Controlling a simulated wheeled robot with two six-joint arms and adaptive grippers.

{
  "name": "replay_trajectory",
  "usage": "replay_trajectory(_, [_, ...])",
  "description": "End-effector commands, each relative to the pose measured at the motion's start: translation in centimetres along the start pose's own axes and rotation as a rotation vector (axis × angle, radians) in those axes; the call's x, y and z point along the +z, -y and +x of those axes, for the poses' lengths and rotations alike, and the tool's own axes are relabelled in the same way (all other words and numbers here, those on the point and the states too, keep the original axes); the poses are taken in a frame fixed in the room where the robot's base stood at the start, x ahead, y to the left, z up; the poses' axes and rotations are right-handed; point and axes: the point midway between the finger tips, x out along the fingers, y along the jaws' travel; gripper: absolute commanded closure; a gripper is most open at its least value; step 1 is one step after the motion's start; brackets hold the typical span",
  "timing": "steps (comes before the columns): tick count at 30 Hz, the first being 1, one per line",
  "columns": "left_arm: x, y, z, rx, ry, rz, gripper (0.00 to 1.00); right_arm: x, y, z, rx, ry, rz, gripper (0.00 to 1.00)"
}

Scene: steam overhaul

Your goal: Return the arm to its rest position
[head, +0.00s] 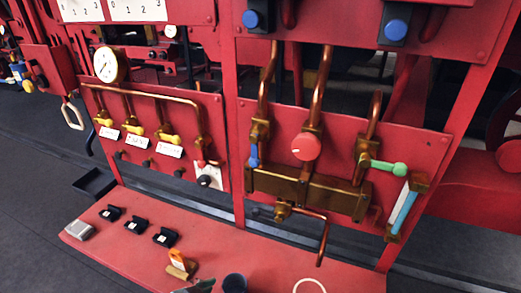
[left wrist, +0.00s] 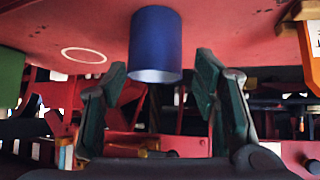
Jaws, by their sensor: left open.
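My left gripper (left wrist: 160,68) is open in the left wrist view, its two dark green fingers spread wide with nothing held. That view looks upside down, with the red bench surface at the top. A dark blue cup (left wrist: 155,42) appears in the gap between the fingertips, with clear space on both sides. I cannot tell how far beyond the fingers it stands. In the head view the cup (head: 234,283) is at the bottom edge, and a dark fingertip (head: 196,287) shows just left of it. The rest of the left arm is out of frame. My right gripper is not in view.
The red bench (head: 130,205) carries an orange tag on a block (head: 180,264), several small black holders, a grey box (head: 79,230) and a white ring (head: 310,286). Behind stands a red panel with copper pipes, a gauge (head: 109,65), a red knob (head: 305,147) and a green-handled lever (head: 388,167).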

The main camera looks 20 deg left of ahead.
Motion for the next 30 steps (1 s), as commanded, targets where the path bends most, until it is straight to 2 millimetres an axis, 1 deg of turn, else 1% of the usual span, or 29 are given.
replay_trajectory(4, [0.1,-0.2,-0.1,-0.001,0.01,0.001,0.46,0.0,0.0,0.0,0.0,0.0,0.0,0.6])
replay_trajectory(8, [1.4,-1.5,-1.0,-0.018,0.101,0.009,0.46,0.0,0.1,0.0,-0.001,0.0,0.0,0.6])
replay_trajectory(11, [2.9,-2.6,-2.6,-0.057,0.218,0.007,0.46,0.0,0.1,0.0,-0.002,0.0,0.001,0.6])
replay_trajectory(14, [4.5,-3.1,-4.9,-0.119,0.345,-0.017,0.46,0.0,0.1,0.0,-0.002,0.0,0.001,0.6])
replay_trajectory(17, [6.0,-3.4,-7.8,-0.188,0.469,-0.064,0.46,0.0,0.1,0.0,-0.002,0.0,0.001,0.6])
replay_trajectory(18, [6.5,-3.6,-9.1,-0.217,0.517,-0.09,0.46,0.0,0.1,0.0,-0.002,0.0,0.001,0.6])
replay_trajectory(21, [9.8,-2.7,-5.4,-0.218,0.546,-0.091,0.46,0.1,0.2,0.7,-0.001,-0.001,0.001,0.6])
replay_trajectory(23, [11.6,-2.4,-3.5,-0.217,0.557,-0.094,0.46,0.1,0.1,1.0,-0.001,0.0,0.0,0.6])
replay_trajectory(24, [12.9,-2.1,-2.3,-0.217,0.565,-0.097,0.46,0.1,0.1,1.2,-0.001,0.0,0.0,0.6])
replay_trajectory(26, [15.0,-1.9,-0.5,-0.216,0.577,-0.101,0.46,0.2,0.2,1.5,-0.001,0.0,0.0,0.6])
replay_trajectory(27, [16.6,-1.7,0.6,-0.215,0.587,-0.104,0.46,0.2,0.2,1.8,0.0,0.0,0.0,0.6])
replay_trajectory(29, [19.1,-1.5,2.2,-0.215,0.599,-0.108,0.46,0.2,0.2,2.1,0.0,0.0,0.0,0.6])
replay_trajectory(30, [21.0,-1.4,3.2,-0.214,0.609,-0.112,0.46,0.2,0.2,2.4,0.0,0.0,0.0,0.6])
